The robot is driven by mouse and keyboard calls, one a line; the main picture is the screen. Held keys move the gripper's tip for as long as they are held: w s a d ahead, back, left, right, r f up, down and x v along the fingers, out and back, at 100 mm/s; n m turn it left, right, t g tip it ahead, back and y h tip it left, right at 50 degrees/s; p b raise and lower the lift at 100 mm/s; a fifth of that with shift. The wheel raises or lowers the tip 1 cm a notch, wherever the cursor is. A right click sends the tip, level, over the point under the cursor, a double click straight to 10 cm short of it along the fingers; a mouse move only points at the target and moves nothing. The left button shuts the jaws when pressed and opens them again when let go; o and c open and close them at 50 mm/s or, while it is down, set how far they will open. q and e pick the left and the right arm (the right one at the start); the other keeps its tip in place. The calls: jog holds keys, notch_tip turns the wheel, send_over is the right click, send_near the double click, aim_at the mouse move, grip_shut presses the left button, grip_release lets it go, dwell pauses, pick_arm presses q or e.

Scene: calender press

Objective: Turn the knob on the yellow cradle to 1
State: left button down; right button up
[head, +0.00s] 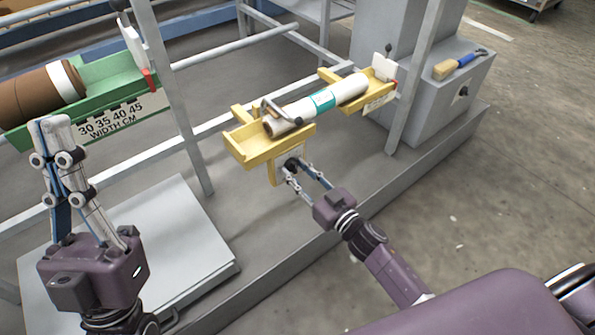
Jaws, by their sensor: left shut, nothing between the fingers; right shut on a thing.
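The yellow cradle (252,157) is in the middle of the head view and carries a white roll with a teal band (345,88). A dark knob (291,163) sits on a plate on the cradle's front, below the roll. My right gripper (299,171) is at the knob, with its fingers shut on it. The fingers partly cover the knob, and its setting is too small to read. My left gripper (50,123) is shut and empty, pointing up at the left, in front of the green cradle and well away from the yellow one.
A green cradle (110,88) with a brown roll (32,95) and a width scale stands at the upper left. Grey frame posts (175,95) rise between the cradles. A blue-handled brush (458,65) lies on a grey cabinet at the right.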

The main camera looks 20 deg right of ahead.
jog(key=n+p, duration=0.1)
jog(key=n, duration=0.2)
jog(key=shift+n, duration=0.3)
jog(key=shift+d+n, duration=0.1)
jog(key=shift+n, duration=1)
pick_arm(q)
jog(key=w+d+f+g+y, duration=0.1)
jog(key=w+f+g, duration=0.2)
jog(key=w, duration=0.3)
jog(key=shift+w+f+g+y, duration=0.3)
jog(key=shift+f+g, duration=0.1)
jog(key=shift+f, duration=0.45)
pick_arm(e)
jog(key=shift+n, duration=0.9)
jog(key=o, duration=1.1)
pick_arm(q)
jog(key=shift+d, duration=0.1)
pick_arm(e)
jog(key=v, duration=1.2)
jog(key=shift+r, duration=0.1)
jog(key=shift+r, duration=0.1)
